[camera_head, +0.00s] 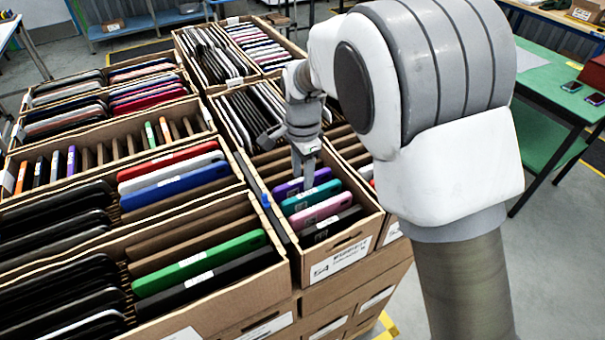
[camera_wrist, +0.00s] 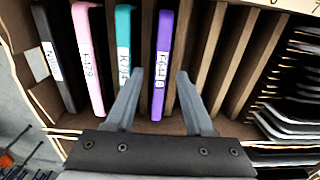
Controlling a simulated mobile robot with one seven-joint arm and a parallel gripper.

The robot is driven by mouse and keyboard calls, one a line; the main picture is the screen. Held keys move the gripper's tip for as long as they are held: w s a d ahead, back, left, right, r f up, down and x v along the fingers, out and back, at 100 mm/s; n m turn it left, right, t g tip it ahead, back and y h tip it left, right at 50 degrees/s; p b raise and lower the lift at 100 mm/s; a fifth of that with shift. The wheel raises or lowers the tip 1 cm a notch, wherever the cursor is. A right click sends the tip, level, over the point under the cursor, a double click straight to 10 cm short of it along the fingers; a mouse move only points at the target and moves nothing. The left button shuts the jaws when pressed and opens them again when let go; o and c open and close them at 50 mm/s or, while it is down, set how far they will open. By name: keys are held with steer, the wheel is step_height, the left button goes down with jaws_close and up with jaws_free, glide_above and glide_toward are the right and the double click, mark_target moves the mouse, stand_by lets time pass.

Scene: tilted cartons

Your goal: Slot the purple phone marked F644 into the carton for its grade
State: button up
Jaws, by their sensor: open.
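The purple phone (camera_wrist: 163,62) stands on edge in a slot of a cardboard carton (camera_head: 340,250), and it also shows in the head view (camera_head: 292,188). A white label is on its edge; its print is too small to read surely. My gripper (camera_wrist: 160,73) is open, with one finger on each side of the phone. Whether the fingers touch it cannot be told. In the head view my gripper (camera_head: 303,175) points down at the phone and hides part of it. Teal (camera_head: 311,197), pink (camera_head: 319,211) and black (camera_head: 331,226) phones stand beside it in the same carton.
In the wrist view, bare slots with brown dividers (camera_wrist: 236,60) lie right of the purple phone. Cartons packed with phones surround this one, including one with a green phone (camera_head: 200,262). A green table (camera_head: 550,92) stands at the right.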

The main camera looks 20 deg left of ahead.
step_height(320, 180, up, 17)
steer(key=shift+r+b, duration=0.2)
steer(key=shift+b, duration=0.1)
stand_by(0.3)
step_height(320, 180, up, 7)
steer(key=p, duration=0.7)
stand_by(0.3)
